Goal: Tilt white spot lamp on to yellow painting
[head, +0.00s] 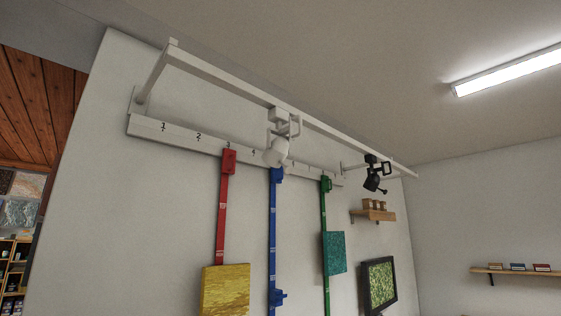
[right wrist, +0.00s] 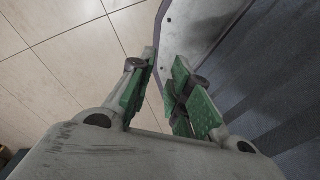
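The white spot lamp (head: 277,152) hangs from the white ceiling rail in the middle of the head view, its head pointing down and to the left. The yellow painting (head: 226,290) hangs low on the wall, below and left of the lamp, at the foot of a red strip (head: 222,205). My right gripper (right wrist: 165,75) shows in the right wrist view with its green-padded fingers apart and nothing between them. It is over a tiled floor, and the lamp is not in that view. My left gripper is in neither view.
A black spot lamp (head: 373,179) hangs further right on the rail (head: 220,83). A blue strip (head: 272,235), a green strip (head: 324,210), a teal painting (head: 335,253), a framed green picture (head: 380,285) and a small shelf (head: 373,215) are on the wall.

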